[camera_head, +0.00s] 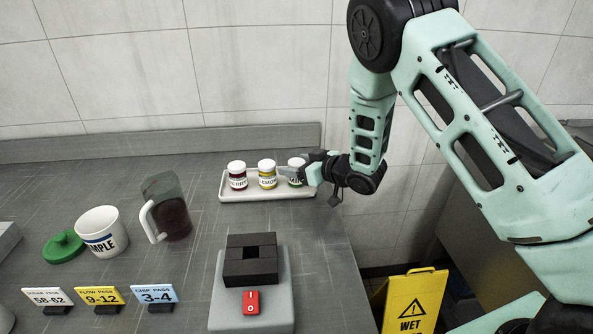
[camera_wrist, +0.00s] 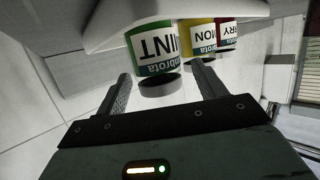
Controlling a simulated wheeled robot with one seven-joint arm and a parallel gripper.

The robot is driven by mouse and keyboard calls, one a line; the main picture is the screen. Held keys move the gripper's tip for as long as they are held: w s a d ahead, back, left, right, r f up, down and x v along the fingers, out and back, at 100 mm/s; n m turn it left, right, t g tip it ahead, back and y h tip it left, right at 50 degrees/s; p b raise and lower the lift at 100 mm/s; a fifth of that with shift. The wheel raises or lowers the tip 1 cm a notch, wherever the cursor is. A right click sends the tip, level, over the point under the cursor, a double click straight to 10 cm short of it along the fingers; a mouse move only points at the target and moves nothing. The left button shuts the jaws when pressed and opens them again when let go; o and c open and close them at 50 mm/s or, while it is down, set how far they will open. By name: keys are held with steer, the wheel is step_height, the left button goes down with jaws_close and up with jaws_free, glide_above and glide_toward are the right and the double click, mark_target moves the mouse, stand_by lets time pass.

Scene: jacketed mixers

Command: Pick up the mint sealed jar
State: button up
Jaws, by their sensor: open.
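The fingers are open, one on each side of the lid area, with visible gaps to the jar. I cannot tell exactly how deep the jar sits between them.
The tray (camera_head: 268,195) also holds a yellow-labelled lemon jar (camera_head: 267,174) close beside the mint jar, and a dark red jar (camera_head: 237,176). A dark pitcher (camera_head: 170,210), a sample cup (camera_head: 102,232) and a switch box (camera_head: 251,283) stand elsewhere on the counter. The wall is behind.

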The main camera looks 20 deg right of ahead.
steer(key=shift+w+a+f, duration=0.1)
steer(key=shift+w, duration=0.1)
steer(key=c, duration=1.2)
steer(key=shift+o, duration=0.2)
steer(key=shift+r, duration=0.2)
